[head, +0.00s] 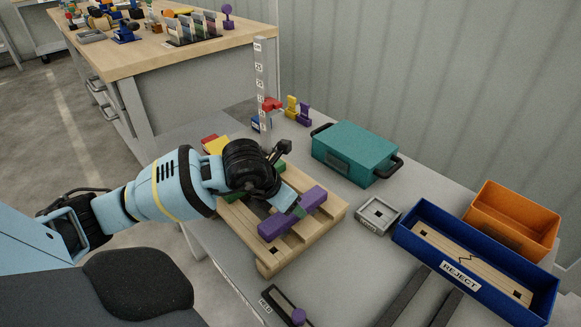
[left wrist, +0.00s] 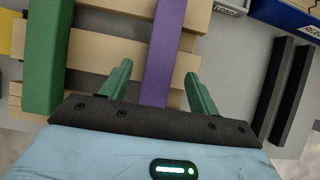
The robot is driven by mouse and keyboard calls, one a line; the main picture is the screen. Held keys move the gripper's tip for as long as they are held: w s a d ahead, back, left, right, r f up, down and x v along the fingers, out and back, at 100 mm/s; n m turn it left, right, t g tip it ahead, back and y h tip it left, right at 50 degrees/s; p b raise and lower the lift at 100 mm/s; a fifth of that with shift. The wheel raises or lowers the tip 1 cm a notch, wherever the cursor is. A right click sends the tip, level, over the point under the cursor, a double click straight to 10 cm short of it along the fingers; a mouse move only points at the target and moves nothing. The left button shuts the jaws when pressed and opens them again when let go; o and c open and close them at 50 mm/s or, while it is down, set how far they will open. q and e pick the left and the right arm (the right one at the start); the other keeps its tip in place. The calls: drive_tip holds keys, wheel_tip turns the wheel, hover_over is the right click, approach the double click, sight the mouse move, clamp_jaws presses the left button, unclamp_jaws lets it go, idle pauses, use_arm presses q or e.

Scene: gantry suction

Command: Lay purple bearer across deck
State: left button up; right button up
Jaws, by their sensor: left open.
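The purple bearer (head: 311,200) appears to lie on the wooden pallet deck (head: 330,211), near its front right part. In the left wrist view the purple bearer (left wrist: 165,50) runs crosswise over the pale deck boards (left wrist: 110,57). My left gripper (head: 297,211) is over the bearer's middle and hides part of it in the head view. In the left wrist view its green fingers (left wrist: 159,69) stand open on either side of the bearer, with a visible gap. A green bearer (left wrist: 43,60) lies roughly parallel, to the left. My right gripper is not in view.
A teal case (head: 353,150), a small grey tray (head: 377,214), a blue reject tray (head: 480,262) and an orange bin (head: 514,218) stand to the right. A marked post (head: 261,85) rises behind the deck. Dark rails (head: 405,297) lie in front.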

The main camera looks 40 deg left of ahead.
use_arm(q)
drive_tip(key=p+v, duration=0.1)
drive_tip(key=v, duration=0.3)
drive_tip(key=shift+s+r, duration=0.1)
drive_tip(key=shift+r, duration=0.2)
drive_tip(key=shift+s+r, duration=0.1)
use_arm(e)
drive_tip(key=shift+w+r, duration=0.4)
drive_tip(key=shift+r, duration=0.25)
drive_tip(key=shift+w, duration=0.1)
